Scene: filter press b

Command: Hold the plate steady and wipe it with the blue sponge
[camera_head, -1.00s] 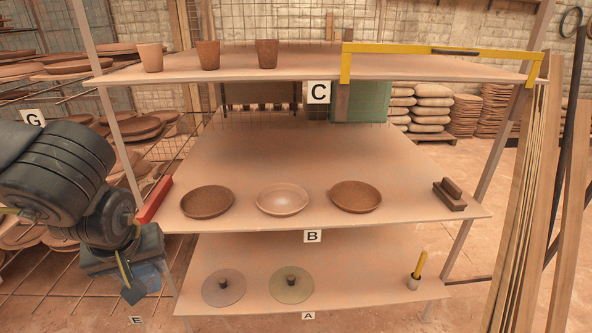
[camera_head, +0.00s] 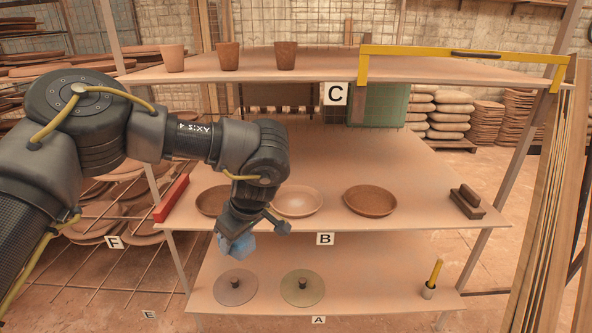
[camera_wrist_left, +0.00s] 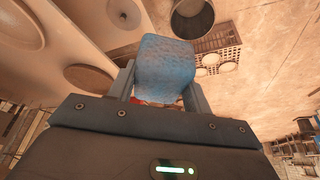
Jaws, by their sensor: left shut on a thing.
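Three round plates stand in a row on shelf B in the head view: a dark brown left plate (camera_head: 209,201), a paler middle plate (camera_head: 300,202) and a brown right plate (camera_head: 371,201). My left gripper (camera_head: 249,229) is in front of the shelf's front edge, before the left and middle plates, and covers part of both. It is shut on the blue sponge (camera_head: 237,246), which hangs below the wrist. The sponge also shows between the fingers in the left wrist view (camera_wrist_left: 166,68). My right gripper is not in view.
A red block (camera_head: 171,198) lies at shelf B's left end, a dark brown block (camera_head: 466,201) at its right. Two discs with knobs (camera_head: 236,288) and a cup with a yellow stick (camera_head: 430,291) are on shelf A.

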